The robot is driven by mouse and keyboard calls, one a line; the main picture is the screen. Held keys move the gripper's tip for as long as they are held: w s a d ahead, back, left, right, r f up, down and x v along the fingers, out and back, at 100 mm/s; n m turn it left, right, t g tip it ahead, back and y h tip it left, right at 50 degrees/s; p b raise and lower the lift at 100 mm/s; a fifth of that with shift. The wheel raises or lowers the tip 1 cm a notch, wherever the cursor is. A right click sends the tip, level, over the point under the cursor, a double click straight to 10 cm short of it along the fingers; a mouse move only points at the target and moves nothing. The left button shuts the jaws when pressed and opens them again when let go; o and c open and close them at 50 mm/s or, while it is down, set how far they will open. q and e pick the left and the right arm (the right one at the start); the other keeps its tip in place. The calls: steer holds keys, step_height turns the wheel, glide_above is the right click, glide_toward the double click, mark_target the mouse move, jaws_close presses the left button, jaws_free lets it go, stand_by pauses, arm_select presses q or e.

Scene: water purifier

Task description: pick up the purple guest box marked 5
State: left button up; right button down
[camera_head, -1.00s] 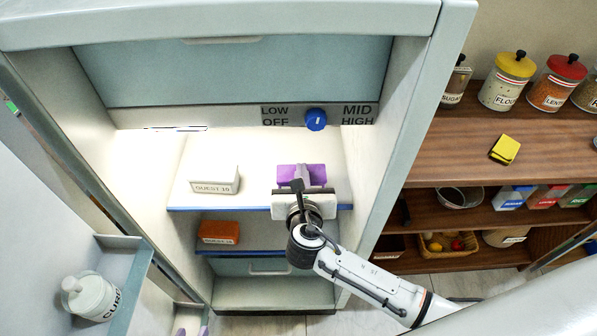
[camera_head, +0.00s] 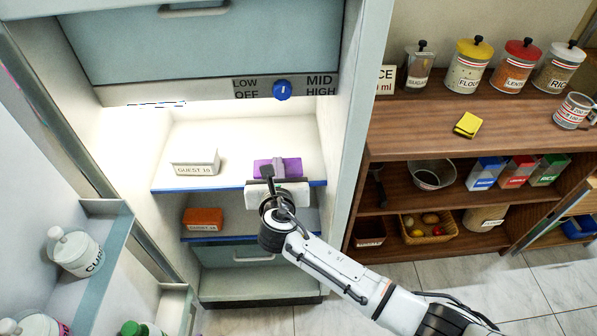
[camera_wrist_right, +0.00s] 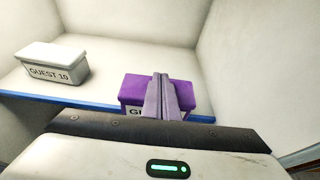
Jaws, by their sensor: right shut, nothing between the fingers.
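The purple guest box (camera_head: 262,167) stands on the upper shelf of the open fridge, near the shelf's front edge at the right. It also shows in the right wrist view (camera_wrist_right: 133,91), where only the start of its label, "GU", is readable; its number is hidden. My right gripper (camera_head: 279,166) is in front of the box. In the right wrist view its two fingers (camera_wrist_right: 160,78) are together, with nothing between them, and overlap the box's front and lid. I cannot tell whether they touch it. My left gripper is not in view.
A white box marked GUEST 10 (camera_head: 195,162) stands left on the same shelf (camera_head: 232,187). An orange box (camera_head: 203,219) is on the shelf below. The fridge's right wall (camera_head: 343,150) is close to my right arm. A wooden rack (camera_head: 400,137) with jars stands at the right.

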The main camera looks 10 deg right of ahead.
steer(key=shift+s+a+f, duration=0.1)
steer(key=shift+f, duration=0.55)
steer(key=shift+r, duration=0.15)
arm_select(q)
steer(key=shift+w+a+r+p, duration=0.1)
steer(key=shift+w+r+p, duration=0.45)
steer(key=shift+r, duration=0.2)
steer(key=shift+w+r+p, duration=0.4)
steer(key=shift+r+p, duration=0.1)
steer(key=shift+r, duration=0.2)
arm_select(e)
steer(key=shift+r, duration=0.65)
